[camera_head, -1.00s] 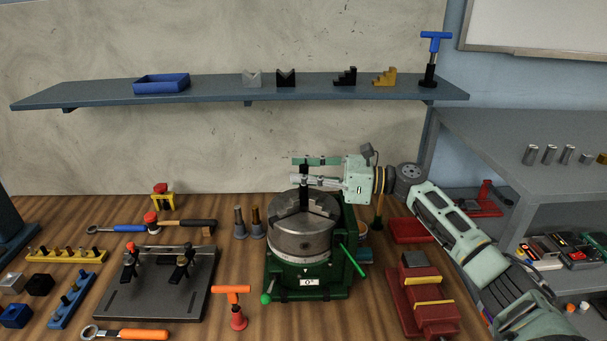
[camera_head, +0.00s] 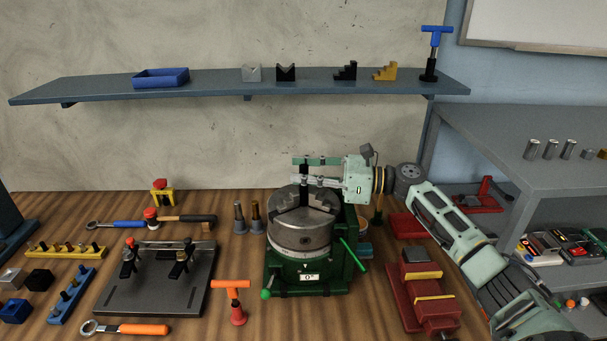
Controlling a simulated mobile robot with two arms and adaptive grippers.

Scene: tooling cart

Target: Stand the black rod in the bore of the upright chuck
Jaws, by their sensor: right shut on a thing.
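The upright chuck (camera_head: 300,236) is a steel cylinder with jaws on top, on a green rotary base (camera_head: 306,275) in the middle of the bench. The black rod (camera_head: 304,196) is upright over the middle of the chuck, its lower end down among the jaws. I cannot tell how deep in the bore it is. My right gripper (camera_head: 306,172) comes in from the right and is shut on the rod's upper part, just above the chuck. My left gripper is not in view.
A red vise (camera_head: 424,295) stands right of the chuck. A green handle (camera_head: 353,254) sticks out from the base. An orange T-handle tool (camera_head: 233,300) and a dark fixture plate (camera_head: 150,292) are to the left. A blue-grey shelf (camera_head: 220,88) runs behind, above.

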